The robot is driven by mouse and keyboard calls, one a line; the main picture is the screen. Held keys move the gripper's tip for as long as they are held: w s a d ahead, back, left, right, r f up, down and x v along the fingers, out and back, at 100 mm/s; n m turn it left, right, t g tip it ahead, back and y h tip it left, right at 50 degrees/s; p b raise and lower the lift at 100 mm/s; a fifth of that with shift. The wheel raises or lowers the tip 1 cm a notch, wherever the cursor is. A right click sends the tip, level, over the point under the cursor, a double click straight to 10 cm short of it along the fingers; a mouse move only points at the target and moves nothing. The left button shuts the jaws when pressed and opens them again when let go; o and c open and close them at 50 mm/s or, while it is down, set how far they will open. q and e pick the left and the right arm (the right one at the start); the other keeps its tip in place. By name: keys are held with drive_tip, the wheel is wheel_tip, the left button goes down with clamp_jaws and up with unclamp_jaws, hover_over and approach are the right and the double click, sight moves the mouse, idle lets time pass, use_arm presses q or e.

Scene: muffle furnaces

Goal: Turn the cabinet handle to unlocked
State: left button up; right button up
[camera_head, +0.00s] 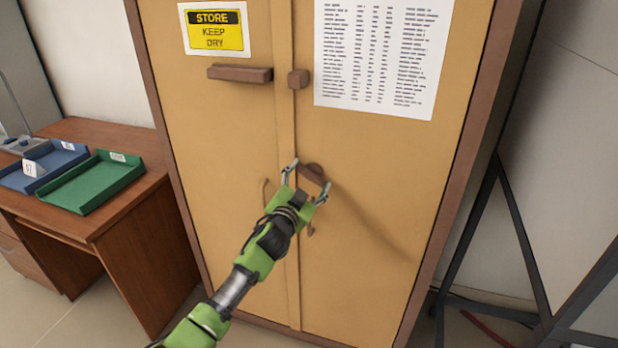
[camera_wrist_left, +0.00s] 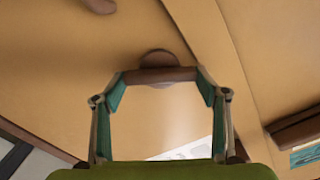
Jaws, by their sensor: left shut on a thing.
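The tan cabinet (camera_head: 225,140) has two doors that meet at a vertical seam. Its brown turn handle (camera_head: 313,172) with a round base sits on the right door, just beside the seam. My left gripper (camera_head: 307,179) reaches up to it from below. In the left wrist view the handle's bar (camera_wrist_left: 160,76) spans between the fingertips, one at each end, so the gripper is shut on the handle. The round base (camera_wrist_left: 158,55) shows behind the bar. In the head view the fingers partly hide the handle. My right gripper is not in view.
A brown bar (camera_head: 240,74) and a small brown block (camera_head: 298,79) sit higher on the doors. A thin curved pull (camera_head: 265,192) is left of the gripper. A wooden desk (camera_head: 140,235) with a green tray (camera_head: 95,182) stands left. A dark metal frame (camera_head: 522,235) stands right.

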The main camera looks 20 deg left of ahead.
use_arm(q)
drive_tip(key=m, duration=0.5)
drive_tip(key=shift+d+m, duration=0.1)
drive_tip(key=shift+m, duration=0.3)
drive_tip(key=m, duration=0.5)
drive_tip(key=shift+f+m+p, duration=0.15)
drive_tip(key=shift+m+p, duration=0.2)
drive_tip(key=shift+m, duration=0.05)
drive_tip(key=o, duration=1.1)
drive_tip(key=shift+s, duration=0.1)
drive_tip(key=s, duration=1.1)
drive_tip(key=shift+s+a, duration=0.2)
drive_tip(key=shift+s, duration=0.2)
drive_tip(key=shift+f, duration=0.1)
